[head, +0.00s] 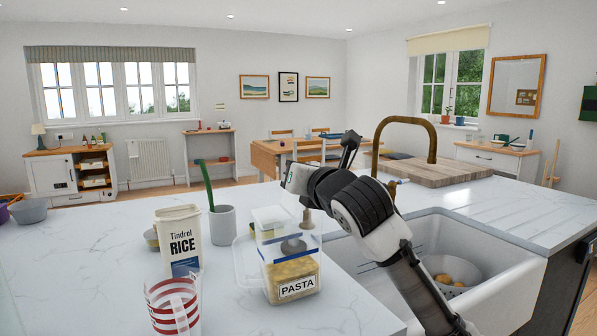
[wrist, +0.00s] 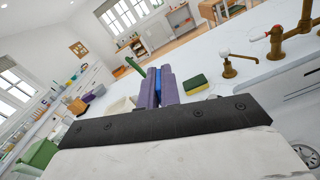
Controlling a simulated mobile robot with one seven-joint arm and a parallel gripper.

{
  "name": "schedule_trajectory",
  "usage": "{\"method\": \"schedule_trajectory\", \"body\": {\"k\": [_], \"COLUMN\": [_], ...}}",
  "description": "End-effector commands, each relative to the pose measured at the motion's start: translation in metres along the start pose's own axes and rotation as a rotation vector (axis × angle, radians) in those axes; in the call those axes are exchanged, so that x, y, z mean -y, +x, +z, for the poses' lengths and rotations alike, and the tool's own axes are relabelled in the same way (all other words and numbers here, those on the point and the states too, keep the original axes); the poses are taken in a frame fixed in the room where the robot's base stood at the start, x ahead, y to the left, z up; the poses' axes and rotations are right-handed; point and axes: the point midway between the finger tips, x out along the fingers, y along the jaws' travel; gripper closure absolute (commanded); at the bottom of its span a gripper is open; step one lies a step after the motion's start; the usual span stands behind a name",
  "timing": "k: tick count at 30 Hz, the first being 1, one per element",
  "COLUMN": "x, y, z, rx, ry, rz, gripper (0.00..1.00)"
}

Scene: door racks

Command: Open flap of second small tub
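Two clear tubs stand stacked on the counter in the head view. The lower one is labelled PASTA (head: 297,286), holds yellowish contents and has a blue band. A smaller clear tub (head: 272,218) with a pale top sits above it. A clear rounded panel (head: 243,262) stands out at the left of the stack; I cannot tell which tub it belongs to.
A rice container (head: 180,242), a grey cup (head: 223,222) with a green-handled tool and a red-striped jug (head: 173,305) stand left of the tubs. The sink (head: 500,290) with a colander lies right. A sponge (wrist: 195,84) lies on the counter.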

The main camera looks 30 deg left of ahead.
Motion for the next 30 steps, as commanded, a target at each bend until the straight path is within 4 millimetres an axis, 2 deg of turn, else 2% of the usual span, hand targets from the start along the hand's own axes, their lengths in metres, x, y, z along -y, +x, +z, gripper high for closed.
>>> {"method": "schedule_trajectory", "body": {"k": [16,17,21,30], "x": [-0.0001,-0.0001,-0.0001,0.0002], "y": [-0.0001,-0.0001,-0.0001,-0.0014], "z": [0.0004,0.0004,0.0003,0.0001], "rx": [0.001,0.001,0.001,0.001], "ry": [0.000,0.000,0.000,0.000], "rz": [0.000,0.000,0.000,0.000], "gripper": [1.00,0.91,0.73,0.73]}}
